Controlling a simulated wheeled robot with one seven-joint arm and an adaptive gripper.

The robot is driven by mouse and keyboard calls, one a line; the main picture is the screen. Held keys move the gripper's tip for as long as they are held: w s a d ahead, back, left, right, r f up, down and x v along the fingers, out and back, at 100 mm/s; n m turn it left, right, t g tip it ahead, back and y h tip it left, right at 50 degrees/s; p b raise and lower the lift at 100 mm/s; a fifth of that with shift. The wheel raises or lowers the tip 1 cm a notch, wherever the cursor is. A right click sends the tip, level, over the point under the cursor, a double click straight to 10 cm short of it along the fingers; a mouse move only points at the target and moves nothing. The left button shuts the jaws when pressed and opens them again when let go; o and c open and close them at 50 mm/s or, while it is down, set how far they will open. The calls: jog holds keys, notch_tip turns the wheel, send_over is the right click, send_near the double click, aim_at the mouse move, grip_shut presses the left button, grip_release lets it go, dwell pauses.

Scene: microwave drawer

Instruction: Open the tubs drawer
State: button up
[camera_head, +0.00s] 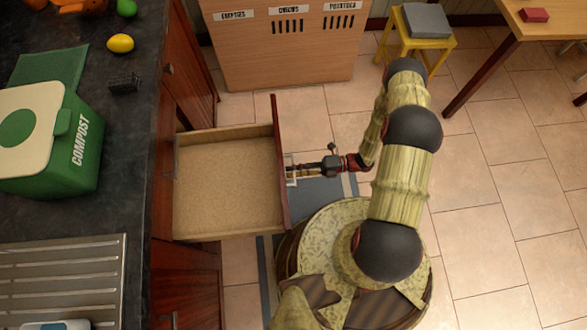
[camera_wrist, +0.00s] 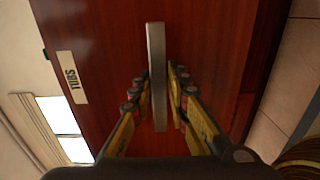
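The tubs drawer (camera_head: 228,190) is pulled far out of the counter, with its empty, tan inside showing in the head view. Its dark red front (camera_wrist: 105,45) carries a white "TUBS" label (camera_wrist: 72,77) in the wrist view. The metal bar handle (camera_wrist: 157,70) runs between the two fingers of my gripper (camera_wrist: 160,85).
A dark counter (camera_head: 120,185) with a green compost bin (camera_head: 75,165) and a yellow lemon (camera_head: 120,43) is at the left. A wooden bin cabinet (camera_head: 285,60) stands behind. A yellow stool (camera_head: 425,45) and table (camera_head: 550,25) are at the back right. Tiled floor (camera_head: 500,220) is clear at right.

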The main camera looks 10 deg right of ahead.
jog(key=o, duration=0.3)
jog(key=shift+r, duration=0.1)
jog(key=d, duration=0.8)
jog(key=s+d, duration=0.1)
jog(key=d, duration=0.3)
dwell(0.5)
